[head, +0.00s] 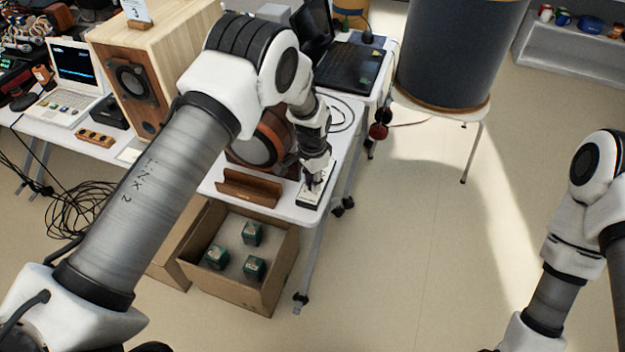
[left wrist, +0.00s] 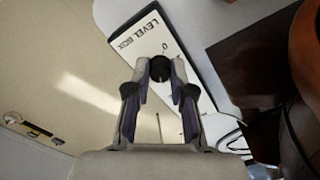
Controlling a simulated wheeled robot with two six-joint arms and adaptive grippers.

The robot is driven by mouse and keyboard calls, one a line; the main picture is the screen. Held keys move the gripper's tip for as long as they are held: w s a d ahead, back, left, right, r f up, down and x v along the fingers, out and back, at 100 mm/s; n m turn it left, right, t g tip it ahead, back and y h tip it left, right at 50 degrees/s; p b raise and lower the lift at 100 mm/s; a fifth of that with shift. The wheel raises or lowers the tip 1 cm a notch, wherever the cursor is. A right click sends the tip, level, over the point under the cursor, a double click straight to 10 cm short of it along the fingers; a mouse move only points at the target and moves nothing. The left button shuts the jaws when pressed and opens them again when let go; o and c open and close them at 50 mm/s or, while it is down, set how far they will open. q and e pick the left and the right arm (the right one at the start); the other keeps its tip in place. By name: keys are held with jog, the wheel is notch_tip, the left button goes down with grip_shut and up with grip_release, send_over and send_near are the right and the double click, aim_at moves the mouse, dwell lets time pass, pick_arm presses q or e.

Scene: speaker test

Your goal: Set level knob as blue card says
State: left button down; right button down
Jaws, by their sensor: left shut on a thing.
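The level box (head: 307,201) is a pale, dark-edged box at the front right of the white table. It also shows in the left wrist view (left wrist: 135,40), with "LEVEL BOX" and a "0" printed on its face. My left gripper (head: 313,184) reaches down onto it. In the left wrist view my left gripper (left wrist: 160,72) is shut on the dark round knob (left wrist: 160,70). The fingers hide the knob's sides, and I cannot read its pointer.
A brown wooden holder (head: 249,188) and a round brown speaker (head: 258,146) stand close beside the box. Below is an open cardboard box (head: 232,286) with green packages. A wooden speaker cabinet (head: 160,45) is behind.

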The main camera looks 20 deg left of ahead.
pick_arm(q)
jog(key=shift+w+r, duration=0.1)
jog(key=c, duration=1)
grip_release()
notch_tip(320, 180, up, 12)
